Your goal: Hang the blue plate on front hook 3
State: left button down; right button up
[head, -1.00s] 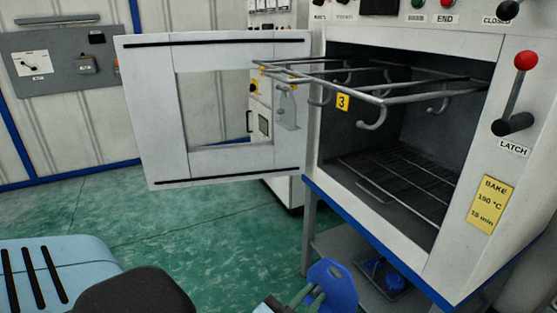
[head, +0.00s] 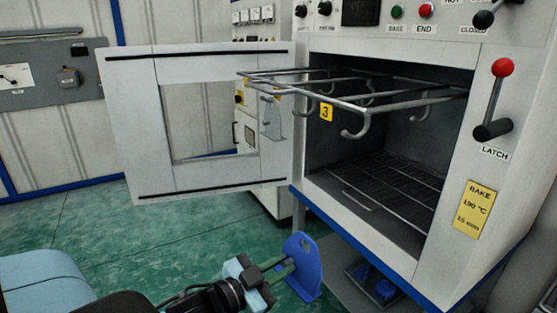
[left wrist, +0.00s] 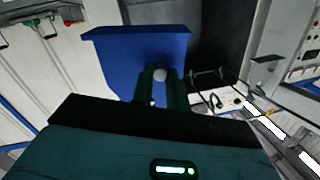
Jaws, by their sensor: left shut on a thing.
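The blue plate (head: 304,268) is low in the head view, upright, with a hole near its top, in front of and below the oven opening. My left gripper (head: 284,266) is shut on it; in the left wrist view the dark green fingers (left wrist: 161,88) are against the blue plate (left wrist: 112,62). The wire rack (head: 300,88) sticks out of the open oven above the plate. The yellow label 3 (head: 327,113) is at the rack's front, with a curved empty hook (head: 356,128) just right of it. My right gripper is out of view.
A grey plate (head: 271,122) hangs at the rack's left end. The open oven door (head: 134,125) stands to the left. The latch lever (head: 494,105) is on the right panel. A blue item (head: 384,289) lies below the oven. Green floor is clear at left.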

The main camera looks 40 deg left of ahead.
pick_arm(q)
jog(key=w+a+r+m, duration=0.1)
jog(key=w+r, duration=0.1)
jog(key=r, duration=0.5)
jog(key=w+a+r+m+g+h, duration=0.1)
jog(key=w+a+r, duration=0.1)
jog(key=r, duration=0.5)
jog(key=w+a+r+m+h, duration=0.1)
jog(key=w+a+r, duration=0.1)
jog(key=r, duration=0.5)
jog(key=shift+w+a+r+g+b, duration=0.25)
jog(key=shift+w+r+g+b, duration=0.05)
jog(key=shift+w, duration=0.05)
